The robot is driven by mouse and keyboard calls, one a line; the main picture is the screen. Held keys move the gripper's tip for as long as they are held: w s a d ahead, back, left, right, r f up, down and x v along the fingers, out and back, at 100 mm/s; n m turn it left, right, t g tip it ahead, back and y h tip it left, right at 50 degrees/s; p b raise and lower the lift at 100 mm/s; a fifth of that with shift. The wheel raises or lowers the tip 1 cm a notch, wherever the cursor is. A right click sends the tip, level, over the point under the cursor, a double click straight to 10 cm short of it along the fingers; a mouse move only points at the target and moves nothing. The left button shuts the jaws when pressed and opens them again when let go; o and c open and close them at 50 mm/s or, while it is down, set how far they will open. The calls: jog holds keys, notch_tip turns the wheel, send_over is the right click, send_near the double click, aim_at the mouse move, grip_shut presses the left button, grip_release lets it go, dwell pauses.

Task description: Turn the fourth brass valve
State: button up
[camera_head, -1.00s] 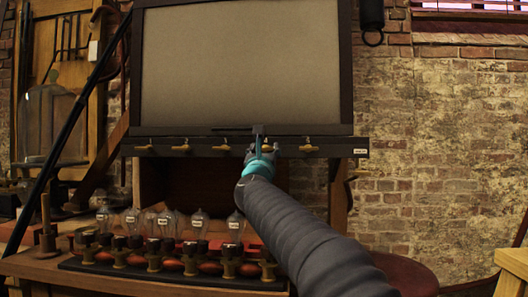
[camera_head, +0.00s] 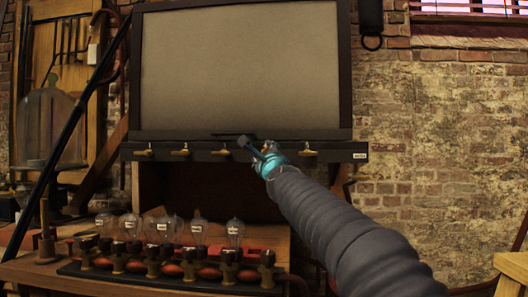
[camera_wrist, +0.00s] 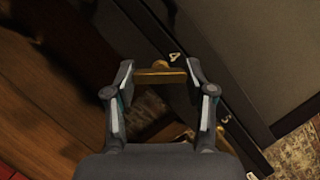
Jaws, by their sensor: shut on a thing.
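The fourth brass valve (camera_wrist: 160,76) is a short brass bar handle beside a white 4 on the dark rail, in the wrist view. My gripper (camera_wrist: 160,72) has one fingertip at each end of the handle and is shut on it. In the head view my gripper (camera_head: 262,150) is at the dark rail (camera_head: 335,152) below the big panel, and it mostly hides the fourth valve.
Three brass valves (camera_head: 180,153) are left of my gripper on the rail and another (camera_head: 308,152) is to its right. Another brass piece (camera_wrist: 187,136) shows near my right finger. Glass bulbs (camera_head: 152,229) stand on the wooden bench below.

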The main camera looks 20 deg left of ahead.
jog(key=shift+n+g+p, duration=0.4)
jog(key=shift+n+p, duration=0.1)
jog(key=shift+n, duration=0.7)
jog(key=shift+r+n+g+p, duration=0.15)
jog(key=shift+n+g+p, duration=0.45)
jog(key=shift+n+p, duration=0.65)
jog(key=shift+n+g+p, duration=0.5)
jog(key=shift+n+g, duration=0.1)
jog(key=shift+n, duration=1.25)
jog(key=o, duration=1.2)
jog(key=shift+c, duration=0.2)
